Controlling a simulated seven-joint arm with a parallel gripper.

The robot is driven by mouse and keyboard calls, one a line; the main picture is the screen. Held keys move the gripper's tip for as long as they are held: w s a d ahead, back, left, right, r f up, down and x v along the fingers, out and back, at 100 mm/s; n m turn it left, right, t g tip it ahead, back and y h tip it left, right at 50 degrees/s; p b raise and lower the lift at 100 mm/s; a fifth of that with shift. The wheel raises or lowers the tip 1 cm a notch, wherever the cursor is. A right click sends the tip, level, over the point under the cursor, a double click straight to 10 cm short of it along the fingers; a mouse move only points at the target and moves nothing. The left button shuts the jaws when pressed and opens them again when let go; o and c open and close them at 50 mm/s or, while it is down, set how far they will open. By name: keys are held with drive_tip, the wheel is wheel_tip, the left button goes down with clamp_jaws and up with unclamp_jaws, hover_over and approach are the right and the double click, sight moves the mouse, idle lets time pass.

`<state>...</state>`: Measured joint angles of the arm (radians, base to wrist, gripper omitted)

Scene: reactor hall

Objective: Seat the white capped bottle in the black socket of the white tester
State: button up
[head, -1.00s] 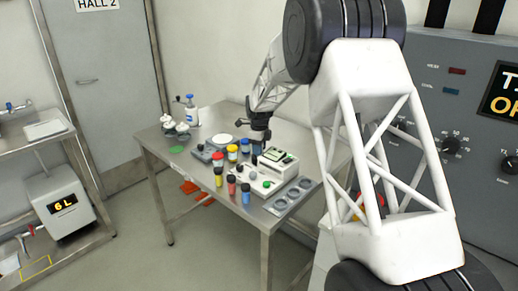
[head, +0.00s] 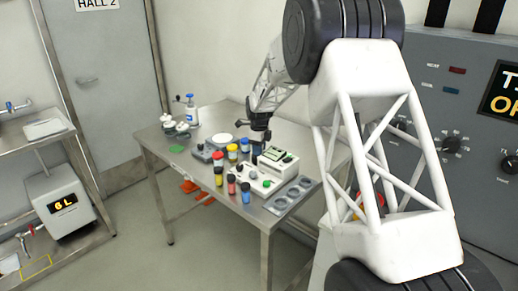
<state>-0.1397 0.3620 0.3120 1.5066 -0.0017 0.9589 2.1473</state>
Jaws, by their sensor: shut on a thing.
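The white tester (head: 280,162) with a small green display stands near the right end of the steel table. My gripper (head: 258,145) points down just behind and left of the tester, close to it. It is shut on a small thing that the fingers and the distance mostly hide. I take it for the white capped bottle, but cannot make out its cap or body. I cannot make out the black socket, nor whether the held thing touches the tester.
Several small bottles with coloured or black caps, such as the blue one (head: 246,194), stand left of the tester. A grey tray with round wells (head: 292,195) lies to the right.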

drive_tip(key=shift+f, duration=0.5)
idle(0.9)
drive_tip(key=o, duration=1)
drive_tip(key=shift+o, duration=0.5)
drive_tip(key=o, duration=0.4)
drive_tip(key=shift+c, duration=0.2)
drive_tip(key=shift+r, duration=0.1)
drive_tip(key=shift+o, duration=0.2)
drive_tip(key=shift+r, duration=3.4)
